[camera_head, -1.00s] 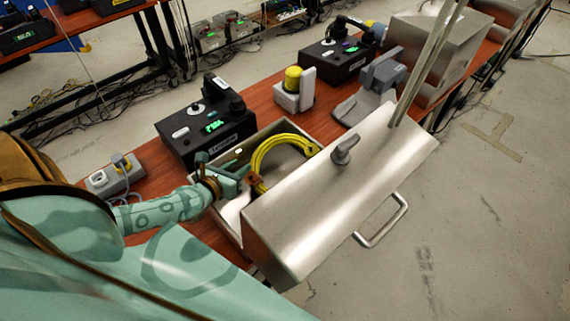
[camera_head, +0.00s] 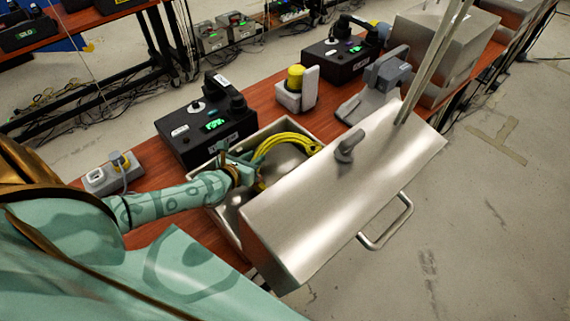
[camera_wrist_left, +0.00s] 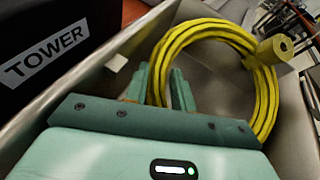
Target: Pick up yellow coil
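The yellow coil (camera_head: 288,142) is a looped cable inside the open metal box (camera_head: 226,222). In the left wrist view the coil (camera_wrist_left: 205,27) forms a large ring. Its left side runs down between the fingers of my left gripper (camera_wrist_left: 159,82). The fingers are close together, with the strands filling the narrow gap, so the gripper looks shut on the coil. In the head view my left gripper (camera_head: 248,166) is over the box's left part, at the coil's near left side. The lid hides part of the coil. My right gripper is not in view.
The tilted metal lid (camera_head: 345,205) covers the box's right side. A black device (camera_head: 205,128) with a green display stands right behind the box. A grey socket block (camera_head: 110,176) is at the left. A grey block with a yellow top (camera_head: 295,90) stands farther back.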

